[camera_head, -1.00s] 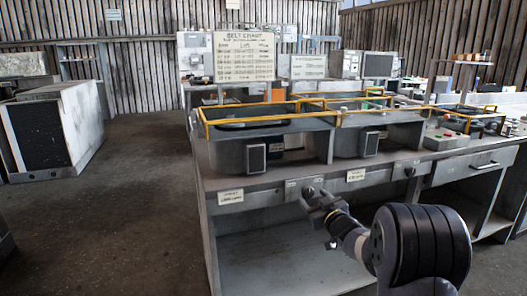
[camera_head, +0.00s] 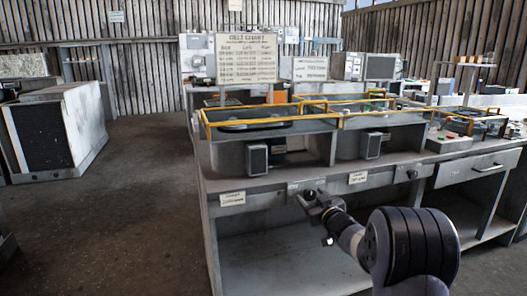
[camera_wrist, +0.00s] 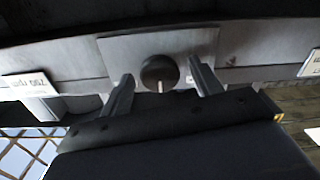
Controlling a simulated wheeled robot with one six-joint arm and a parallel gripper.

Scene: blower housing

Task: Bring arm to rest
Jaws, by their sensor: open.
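My gripper (camera_head: 311,196) is in front of the left part of the workbench's front panel in the head view. In the wrist view its two fingers stand apart, open. A round dark knob (camera_wrist: 159,71) with a short pale pin shows between the fingertips in that view, on a light square plate (camera_wrist: 115,50). The fingers do not visibly close on the knob. Whether they touch it cannot be told. In the head view my gripper hides this part of the panel.
The grey workbench (camera_head: 262,205) carries yellow-railed housings (camera_head: 228,155). A second knob (camera_head: 412,173) is farther right on its front. A drawer handle (camera_head: 487,167) sticks out at right. A large cabinet (camera_head: 85,125) stands at left, with open floor (camera_head: 140,225) between.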

